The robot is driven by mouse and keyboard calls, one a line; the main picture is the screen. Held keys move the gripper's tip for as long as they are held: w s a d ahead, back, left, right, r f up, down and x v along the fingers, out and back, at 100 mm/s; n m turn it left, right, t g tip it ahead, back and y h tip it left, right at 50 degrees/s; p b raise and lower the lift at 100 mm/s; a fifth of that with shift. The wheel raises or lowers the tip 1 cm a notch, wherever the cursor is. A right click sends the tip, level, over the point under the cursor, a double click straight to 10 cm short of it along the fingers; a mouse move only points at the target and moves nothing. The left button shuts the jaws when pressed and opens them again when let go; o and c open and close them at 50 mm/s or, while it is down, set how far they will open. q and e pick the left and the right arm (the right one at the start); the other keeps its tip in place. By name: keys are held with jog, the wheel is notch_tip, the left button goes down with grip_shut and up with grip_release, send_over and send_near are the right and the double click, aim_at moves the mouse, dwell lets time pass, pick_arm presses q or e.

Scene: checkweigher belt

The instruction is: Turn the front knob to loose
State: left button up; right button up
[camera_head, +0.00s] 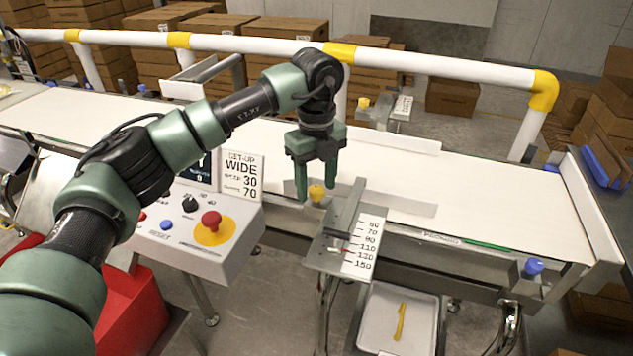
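The yellow front knob (317,194) stands on the front guide bracket at the near edge of the belt, beside a metal guide rail (346,208) and a white scale card (362,246) with numbers. My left gripper (315,193) points down over the knob. Its two green fingers are apart, one on each side of the knob, and a small gap seems to show beside the left finger. I cannot tell whether either finger touches it. My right gripper is not in view.
A control box (190,240) with a red emergency button (211,220) stands left of the knob. A set-up card (241,175) reads WIDE, 30 and 70. A second yellow knob (363,103) sits across the white belt (470,195). A white pipe rail (440,66) runs behind.

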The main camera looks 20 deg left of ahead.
aim_at(316, 188)
pick_arm(q)
notch_tip(316, 188, up, 8)
jog(key=shift+f+b, duration=0.1)
jog(key=shift+b, duration=0.2)
